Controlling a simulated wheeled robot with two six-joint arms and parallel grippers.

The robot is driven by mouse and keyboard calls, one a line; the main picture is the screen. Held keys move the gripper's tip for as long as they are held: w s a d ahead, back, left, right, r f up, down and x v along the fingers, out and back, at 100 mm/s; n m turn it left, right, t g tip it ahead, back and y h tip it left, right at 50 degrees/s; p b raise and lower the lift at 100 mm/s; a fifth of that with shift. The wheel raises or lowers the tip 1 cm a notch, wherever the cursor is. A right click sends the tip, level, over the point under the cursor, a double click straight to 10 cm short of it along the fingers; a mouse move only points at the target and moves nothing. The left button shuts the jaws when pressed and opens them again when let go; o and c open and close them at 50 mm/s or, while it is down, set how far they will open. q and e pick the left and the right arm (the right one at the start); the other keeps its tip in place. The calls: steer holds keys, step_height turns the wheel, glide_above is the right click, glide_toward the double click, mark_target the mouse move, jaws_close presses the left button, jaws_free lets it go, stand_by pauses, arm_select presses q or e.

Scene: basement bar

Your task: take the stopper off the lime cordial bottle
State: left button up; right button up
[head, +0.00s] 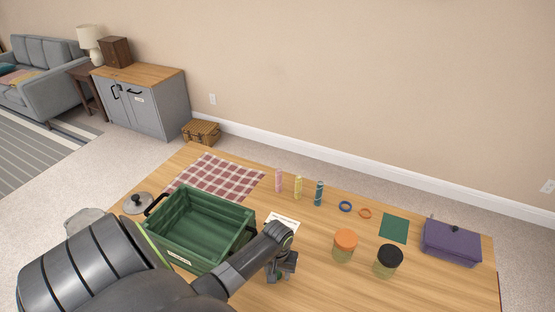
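Three slim bottles stand upright in a row at the back of the table: a pink one (279,181), a yellow-green one (298,188) and a teal one (319,194). The yellow-green one looks like the lime cordial bottle; no label can be read. Its top is too small to make out the stopper clearly. My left gripper (281,277) hangs over the table in front of the bottles, right of the green crate, apart from them. Its fingers are small and dark, so its opening is unclear. My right gripper is not in view.
A green crate (248,234) stands left of my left gripper. Jars with orange (346,238) and black (389,255) lids stand to the right. Blue (345,206) and orange (365,213) rings, a green cloth (394,228) and a purple box (451,243) lie further right.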

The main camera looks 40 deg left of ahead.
arm_select(q)
steer(key=shift+r, duration=0.1)
step_height(320, 180, up, 12)
stand_by(0.7)
